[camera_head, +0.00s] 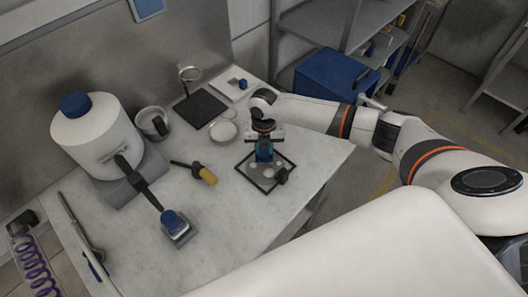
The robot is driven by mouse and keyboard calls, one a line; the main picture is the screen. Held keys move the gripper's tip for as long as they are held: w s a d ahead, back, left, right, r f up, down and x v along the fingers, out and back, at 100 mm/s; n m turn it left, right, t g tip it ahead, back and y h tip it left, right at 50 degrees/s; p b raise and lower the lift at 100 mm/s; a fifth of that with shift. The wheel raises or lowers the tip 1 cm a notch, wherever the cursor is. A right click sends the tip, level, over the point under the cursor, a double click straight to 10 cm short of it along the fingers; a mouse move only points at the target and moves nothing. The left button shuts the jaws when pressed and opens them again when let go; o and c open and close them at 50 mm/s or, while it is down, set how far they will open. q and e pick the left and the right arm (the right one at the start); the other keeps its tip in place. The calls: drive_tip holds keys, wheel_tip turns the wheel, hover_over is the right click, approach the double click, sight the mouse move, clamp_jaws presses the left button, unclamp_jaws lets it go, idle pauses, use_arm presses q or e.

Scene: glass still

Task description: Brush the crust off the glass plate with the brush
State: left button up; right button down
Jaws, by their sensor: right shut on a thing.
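The glass plate (247,172) lies on the bench as a dark-framed square, with pale round crust patches (266,173) on it. My right gripper (264,147) is above the plate's far part, with its arm coming in from the right. It is shut on a small blue-teal thing, which seems to be the brush (264,156); its lower end is over the plate. I cannot tell whether the bristles touch the glass. A small dark block (281,176) sits at the plate's right edge. My left gripper is not in view.
A white tank with a blue cap (75,104) stands at the left, near a metal pot (152,122). The bench front is clear.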

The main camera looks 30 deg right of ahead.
idle(0.3)
drive_tip(key=shift+s+p, duration=0.15)
drive_tip(key=shift+p, duration=0.2)
drive_tip(key=shift+s+a+r+p, duration=0.1)
drive_tip(key=shift+s+a+p, duration=0.25)
drive_tip(key=shift+s+p, duration=0.2)
drive_tip(key=shift+s+a, duration=0.1)
drive_tip(key=shift+s, duration=0.2)
drive_tip(key=shift+s+a, duration=0.15)
drive_tip(key=shift+s, duration=0.1)
drive_tip(key=shift+s+a, duration=0.25)
drive_tip(key=shift+s, duration=0.25)
drive_tip(key=shift+r, duration=0.75)
